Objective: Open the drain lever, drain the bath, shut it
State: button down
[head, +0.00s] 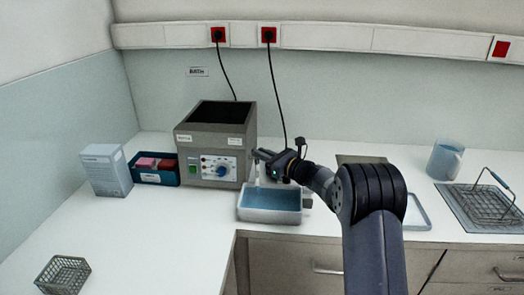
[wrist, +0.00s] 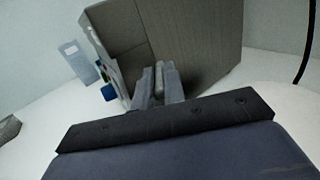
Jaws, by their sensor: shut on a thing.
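The bath (head: 213,140) is a grey box with a dark open top, a green switch and a blue knob on its front. It also fills the upper middle of the wrist view (wrist: 195,35). My gripper (head: 262,155) is at the bath's right side, and its fingers (wrist: 159,82) are shut on a small grey piece, the drain lever (wrist: 159,78), mostly hidden between them. A pale vertical streak (head: 257,174) shows below the gripper, above a white tray (head: 270,217) holding blue liquid (head: 270,199). The liquid level inside the bath is not visible.
A white carton (head: 106,170) and a dark blue box with pink and red blocks (head: 155,175) stand left of the bath. A wire basket (head: 62,274) is front left. A blue jug (head: 445,160) and another basket (head: 490,203) stand right. The left counter has free room.

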jog(key=shift+w+d+n+g+y+p, duration=0.25)
jog(key=shift+n+g+y, duration=0.2)
jog(key=shift+g, duration=0.25)
jog(key=shift+w+n+g+y+p, duration=0.15)
jog(key=shift+n+g+y+p, duration=0.2)
jog(key=shift+n+g, duration=0.3)
jog(key=shift+g, duration=0.25)
jog(key=c, duration=1.5)
grip_release()
jog(key=b+v, duration=0.2)
jog(key=v, duration=0.8)
jog(key=shift+s+d, duration=0.15)
jog(key=shift+d, duration=0.2)
